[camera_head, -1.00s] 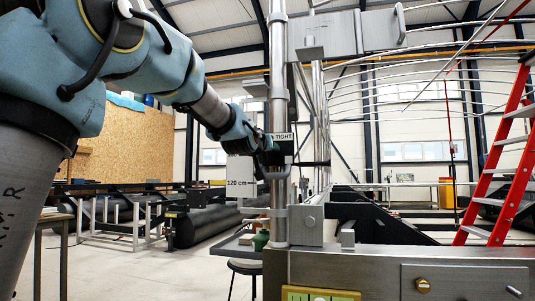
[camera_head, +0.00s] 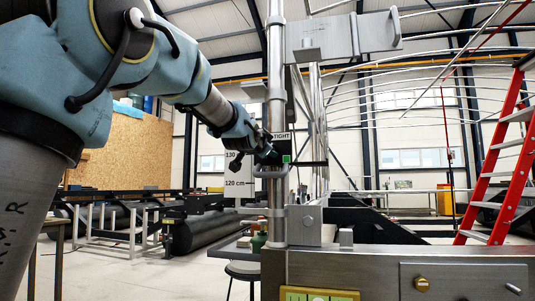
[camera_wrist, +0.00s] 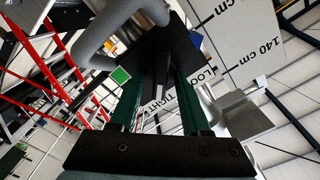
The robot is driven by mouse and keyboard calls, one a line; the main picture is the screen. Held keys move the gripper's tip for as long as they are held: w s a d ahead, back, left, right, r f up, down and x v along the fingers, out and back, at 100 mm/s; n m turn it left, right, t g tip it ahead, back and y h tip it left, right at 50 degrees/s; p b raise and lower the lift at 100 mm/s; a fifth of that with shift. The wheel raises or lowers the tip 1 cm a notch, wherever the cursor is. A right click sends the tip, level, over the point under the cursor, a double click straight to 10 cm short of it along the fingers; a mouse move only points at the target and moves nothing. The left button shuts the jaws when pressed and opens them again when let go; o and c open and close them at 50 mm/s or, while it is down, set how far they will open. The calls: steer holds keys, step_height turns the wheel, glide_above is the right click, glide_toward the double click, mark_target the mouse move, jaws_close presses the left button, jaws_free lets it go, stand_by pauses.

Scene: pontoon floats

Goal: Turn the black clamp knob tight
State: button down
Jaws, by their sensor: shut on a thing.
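The black clamp knob (camera_wrist: 162,84) shows in the wrist view as a dark bar between my two green fingers, in front of a black block. My gripper (camera_wrist: 160,72) is shut on it. In the head view my gripper (camera_head: 270,156) reaches the upright metal post from the left, and its own dark body mostly hides the knob there. A white label reading TIGHT (camera_head: 284,139) sits just above it. In the wrist view the label (camera_wrist: 158,112) lies partly hidden behind my fingers. A small green square (camera_head: 287,158) shows beside the fingertips.
A height scale plate (camera_head: 238,180) stands left of the post (camera_head: 277,105). A curved metal handle (camera_head: 270,173) sits just below my gripper. A grey block (camera_wrist: 240,112) is right of my fingers in the wrist view. A red ladder (camera_head: 502,155) stands far right.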

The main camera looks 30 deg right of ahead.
steer(key=shift+m+b, duration=0.4)
steer(key=shift+m, duration=0.4)
steer(key=shift+r, duration=0.1)
steer(key=shift+c, duration=1.8)
jaws_free()
steer(key=shift+s, duration=0.15)
steer(key=p+v, duration=0.2)
steer(key=v, duration=0.8)
steer(key=shift+s+a+p, duration=0.2)
steer(key=shift+a+p, duration=0.1)
steer(key=shift+p, duration=0.05)
